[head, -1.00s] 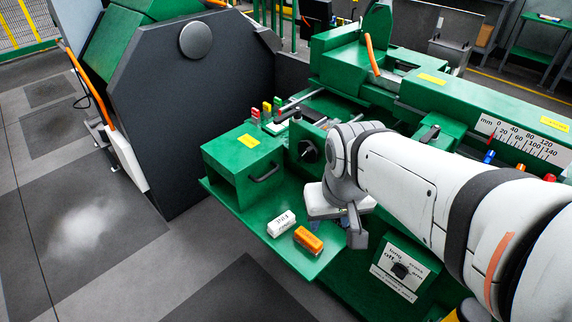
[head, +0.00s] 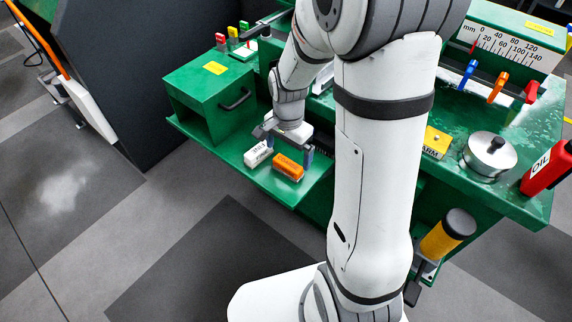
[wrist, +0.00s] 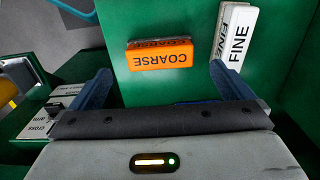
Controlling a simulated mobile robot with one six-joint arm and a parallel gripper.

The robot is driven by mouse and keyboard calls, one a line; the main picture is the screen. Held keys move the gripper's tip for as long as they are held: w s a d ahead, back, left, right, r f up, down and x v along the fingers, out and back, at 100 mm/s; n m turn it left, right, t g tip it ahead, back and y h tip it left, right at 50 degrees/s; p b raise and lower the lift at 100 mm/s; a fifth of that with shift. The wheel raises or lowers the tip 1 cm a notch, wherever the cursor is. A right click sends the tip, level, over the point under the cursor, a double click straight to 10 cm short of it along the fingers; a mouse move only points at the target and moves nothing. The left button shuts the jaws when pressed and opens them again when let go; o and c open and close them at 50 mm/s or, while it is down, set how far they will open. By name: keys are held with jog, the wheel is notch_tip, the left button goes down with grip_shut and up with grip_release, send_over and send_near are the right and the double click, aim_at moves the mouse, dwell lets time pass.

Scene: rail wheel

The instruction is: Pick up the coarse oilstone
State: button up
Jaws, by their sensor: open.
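The coarse oilstone (head: 288,167) is an orange block on the green shelf of the machine. In the wrist view the oilstone, lettered COARSE (wrist: 160,55), lies ahead of my gripper, between the lines of its two fingers. My gripper (wrist: 160,82) is open and empty, with one finger to each side. In the head view my gripper (head: 284,148) hangs just behind the two stones, over the shelf. The white fine oilstone (head: 258,154) lies left of the orange one; in the wrist view the stone lettered FINE (wrist: 236,38) is close to the right fingertip.
The green shelf (head: 312,192) ends at an open edge at the front. A green box with a handle (head: 212,92) stands left of the stones. An oil bottle (head: 546,170), a lidded metal pot (head: 490,155) and a yellow box (head: 436,143) stand at the right.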

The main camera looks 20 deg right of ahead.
aim_at(288, 163)
notch_tip(288, 163, down, 6)
jog(key=shift+b, duration=0.3)
jog(key=shift+c, duration=0.4)
jog(key=c, duration=1)
notch_tip(288, 163, up, 10)
jog(key=shift+r+p, duration=0.1)
jog(key=shift+p, duration=0.55)
jog(key=shift+c, duration=0.2)
